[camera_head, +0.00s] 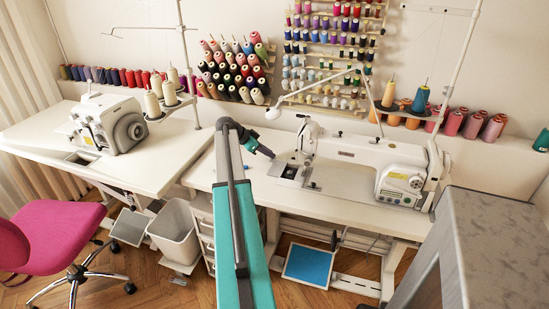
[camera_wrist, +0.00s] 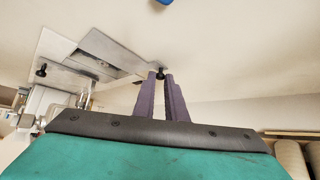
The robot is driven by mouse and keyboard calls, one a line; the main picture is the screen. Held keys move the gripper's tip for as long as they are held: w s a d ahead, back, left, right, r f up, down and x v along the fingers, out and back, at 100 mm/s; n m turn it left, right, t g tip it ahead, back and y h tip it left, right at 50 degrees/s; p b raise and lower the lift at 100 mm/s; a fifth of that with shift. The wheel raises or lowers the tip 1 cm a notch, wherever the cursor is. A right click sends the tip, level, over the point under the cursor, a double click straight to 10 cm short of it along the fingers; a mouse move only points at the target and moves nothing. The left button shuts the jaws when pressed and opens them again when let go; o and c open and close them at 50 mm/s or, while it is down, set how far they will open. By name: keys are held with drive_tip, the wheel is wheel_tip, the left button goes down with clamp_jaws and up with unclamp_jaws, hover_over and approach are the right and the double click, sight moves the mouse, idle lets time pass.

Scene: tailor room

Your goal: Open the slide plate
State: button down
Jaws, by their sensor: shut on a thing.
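The slide plate (camera_head: 289,172) is a small metal plate set in the white bed of the right sewing machine (camera_head: 360,165). The wrist view shows metal plates (camera_wrist: 62,48) with a dark rectangular opening (camera_wrist: 108,52) between them. A small black knob (camera_wrist: 160,71) is at the end of the plate nearest my gripper. My gripper (camera_wrist: 162,75) has purple-grey fingers, close together on this knob. In the head view my gripper (camera_head: 272,156) is low over the table, at the left edge of the plate. The fingers partly hide the knob.
The machine head and needle area (camera_head: 308,140) stand just right of my gripper. A second sewing machine (camera_head: 108,122) is on the left table. Thread spools line the wall. The tabletop left of my gripper is clear.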

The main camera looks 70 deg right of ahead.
drive_tip(key=shift+w+r, duration=0.1)
drive_tip(key=shift+w, duration=0.1)
drive_tip(key=c, duration=1.8)
unclamp_jaws()
drive_tip(key=b+v, duration=0.1)
drive_tip(key=v, duration=1.2)
drive_tip(key=shift+w+a+r+b, duration=0.15)
drive_tip(key=shift+a+r+b, duration=0.05)
drive_tip(key=shift+b, duration=0.2)
